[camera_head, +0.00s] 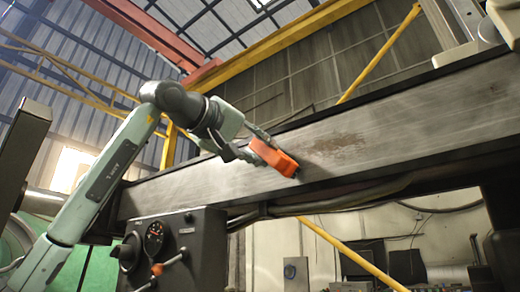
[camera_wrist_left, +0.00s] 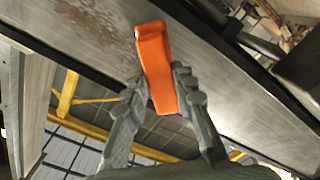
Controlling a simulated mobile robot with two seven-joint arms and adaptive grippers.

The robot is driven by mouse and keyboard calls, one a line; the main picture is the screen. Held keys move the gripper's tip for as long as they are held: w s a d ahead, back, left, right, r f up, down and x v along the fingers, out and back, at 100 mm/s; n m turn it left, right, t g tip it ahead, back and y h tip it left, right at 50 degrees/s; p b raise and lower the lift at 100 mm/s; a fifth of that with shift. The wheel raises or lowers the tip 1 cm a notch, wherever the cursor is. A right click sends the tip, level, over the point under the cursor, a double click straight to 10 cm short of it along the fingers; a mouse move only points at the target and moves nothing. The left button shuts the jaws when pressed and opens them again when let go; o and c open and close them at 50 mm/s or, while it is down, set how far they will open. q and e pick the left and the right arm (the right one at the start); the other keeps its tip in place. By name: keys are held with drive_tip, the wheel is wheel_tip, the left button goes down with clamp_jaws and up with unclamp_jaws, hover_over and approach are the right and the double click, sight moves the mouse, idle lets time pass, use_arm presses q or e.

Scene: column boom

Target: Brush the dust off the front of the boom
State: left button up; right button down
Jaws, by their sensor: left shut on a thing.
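My left gripper (camera_head: 251,145) is shut on an orange brush (camera_head: 276,158). The brush is in front of the grey boom (camera_head: 420,125), near its middle; I cannot tell whether its dark end touches the face. A brownish dust patch (camera_head: 335,150) lies on the boom's front, just right of the brush. In the left wrist view the orange brush (camera_wrist_left: 156,65) is between the two fingers, with the boom (camera_wrist_left: 245,110) behind it and brown dust (camera_wrist_left: 95,22) at upper left. The brush's bristles are hidden there. My right gripper is not in view.
A dark control box (camera_head: 172,250) with a gauge and knobs stands below the boom at left. Dark hoses (camera_head: 350,197) run along its underside. A yellow diagonal pole (camera_head: 345,248) shows below. The boom's face right of the dust is clear.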

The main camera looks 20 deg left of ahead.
sight(277, 153)
use_arm(q)
drive_tip(key=shift+w+d, duration=0.2)
drive_tip(key=shift+w, duration=0.35)
drive_tip(key=shift+s+d, duration=0.35)
drive_tip(key=shift+d, duration=0.4)
drive_tip(key=shift+s+d, duration=0.3)
drive_tip(key=shift+d, duration=0.45)
drive_tip(key=shift+s+d+r, duration=0.35)
drive_tip(key=shift+s+d, duration=1.15)
drive_tip(key=shift+d, duration=2.85)
drive_tip(key=shift+s+d+r, duration=0.3)
drive_tip(key=shift+s+d, duration=1.2)
drive_tip(key=shift+d, duration=2.8)
drive_tip(key=shift+w+a, duration=1.15)
drive_tip(key=shift+a, duration=2.1)
drive_tip(key=shift+w+a, duration=1.2)
drive_tip(key=shift+a, duration=2)
drive_tip(key=shift+w+a, duration=1.15)
drive_tip(key=shift+a, duration=2.1)
drive_tip(key=shift+w+a+r, duration=0.1)
drive_tip(key=shift+w+a, duration=0.1)
drive_tip(key=shift+a, duration=0.3)
drive_tip(key=shift+d+r, duration=0.1)
drive_tip(key=shift+r, duration=0.45)
drive_tip(key=s+d, duration=0.2)
drive_tip(key=d, duration=0.5)
drive_tip(key=shift+s, duration=0.35)
